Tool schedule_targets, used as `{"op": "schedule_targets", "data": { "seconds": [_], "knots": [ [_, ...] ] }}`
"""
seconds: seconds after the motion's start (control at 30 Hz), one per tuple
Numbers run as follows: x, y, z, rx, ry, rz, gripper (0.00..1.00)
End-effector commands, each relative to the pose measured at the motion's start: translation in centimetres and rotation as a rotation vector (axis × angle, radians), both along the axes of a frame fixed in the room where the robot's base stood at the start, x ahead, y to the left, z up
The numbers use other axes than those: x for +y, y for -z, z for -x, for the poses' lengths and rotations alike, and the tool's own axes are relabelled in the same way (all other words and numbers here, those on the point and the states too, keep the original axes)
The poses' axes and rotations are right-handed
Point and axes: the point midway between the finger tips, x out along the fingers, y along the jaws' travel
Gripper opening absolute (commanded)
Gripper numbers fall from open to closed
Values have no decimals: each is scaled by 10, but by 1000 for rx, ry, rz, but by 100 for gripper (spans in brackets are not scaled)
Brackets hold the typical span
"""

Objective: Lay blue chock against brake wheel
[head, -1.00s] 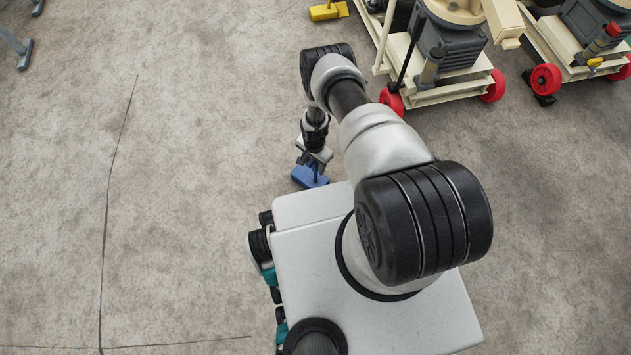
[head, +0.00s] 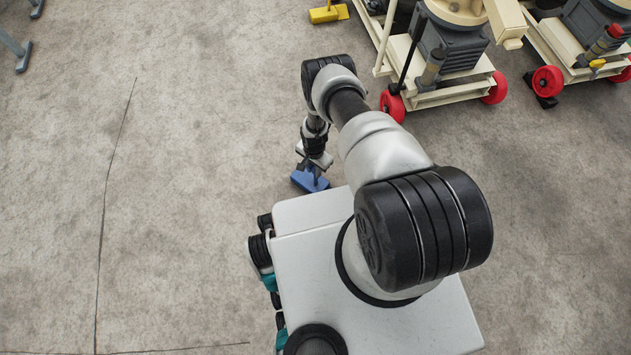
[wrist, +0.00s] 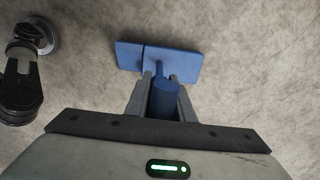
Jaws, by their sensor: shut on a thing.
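The blue chock (head: 308,181) is a wedge-like block with an upright handle, close to the front edge of my base. My gripper (head: 316,165) is above it, shut on the handle. In the wrist view the chock (wrist: 185,63) lies beyond the fingertips (wrist: 160,82), with the round blue handle between the fingers. I cannot tell whether the chock touches the floor. Red wheels show on the nearer cream cart, one at its left corner (head: 392,105) and one at its right (head: 494,89). Which one is the brake wheel is not clear.
A second cream cart at the upper right has a red wheel (head: 547,80) with a black block (head: 541,101) by it. A yellow chock (head: 328,13) sits at the top. Grey stand legs (head: 15,47) are at the upper left. Bare concrete floor (head: 200,130) lies between.

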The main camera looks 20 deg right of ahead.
Motion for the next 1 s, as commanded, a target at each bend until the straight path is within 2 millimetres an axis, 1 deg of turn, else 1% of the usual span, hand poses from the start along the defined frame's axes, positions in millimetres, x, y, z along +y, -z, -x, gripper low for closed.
{"op": "schedule_targets", "data": {
  "seconds": [0.47,1.0],
  "knots": [
    [0,0,0,0,0,0,0],
    [0,-21,-2,-3,-1,0,0]
  ]
}}
